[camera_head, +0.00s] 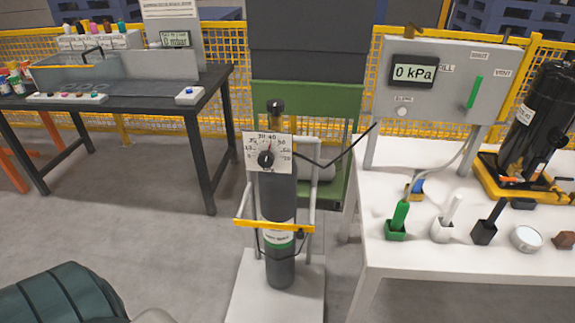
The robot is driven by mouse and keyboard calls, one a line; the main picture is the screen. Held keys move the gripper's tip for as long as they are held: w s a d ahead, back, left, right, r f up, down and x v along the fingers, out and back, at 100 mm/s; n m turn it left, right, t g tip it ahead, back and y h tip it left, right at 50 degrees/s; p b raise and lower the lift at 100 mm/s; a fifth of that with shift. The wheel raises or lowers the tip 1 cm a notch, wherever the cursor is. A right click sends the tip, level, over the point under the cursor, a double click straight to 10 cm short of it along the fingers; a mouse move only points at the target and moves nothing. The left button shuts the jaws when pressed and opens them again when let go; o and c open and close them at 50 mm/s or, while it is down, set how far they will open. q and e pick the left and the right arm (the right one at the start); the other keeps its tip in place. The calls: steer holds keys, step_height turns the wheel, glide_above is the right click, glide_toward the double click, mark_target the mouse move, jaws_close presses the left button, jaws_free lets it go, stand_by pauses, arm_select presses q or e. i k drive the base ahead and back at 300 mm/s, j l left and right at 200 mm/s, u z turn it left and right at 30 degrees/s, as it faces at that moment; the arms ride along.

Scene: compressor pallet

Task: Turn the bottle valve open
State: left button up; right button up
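A dark grey gas bottle (279,262) stands upright on a white trolley (245,290), with a yellow bar across its front. At its top is a dark valve knob (276,106); whether it is open or closed cannot be read. Just below it is a white dial plate (285,153) with a scale and a round black knob (266,158). A dark hose runs from the bottle towards the right. Neither of my grippers is in view.
Right: a white table (400,262) holds a panel reading 0 kPa (413,73), several small holders and a black compressor (532,122). Left: a dark workbench (130,97). A green ribbed object (60,297) fills the lower left. Floor before the trolley's left is clear.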

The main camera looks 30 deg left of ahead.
mark_target(275, 107)
steer(key=u, duration=1.15)
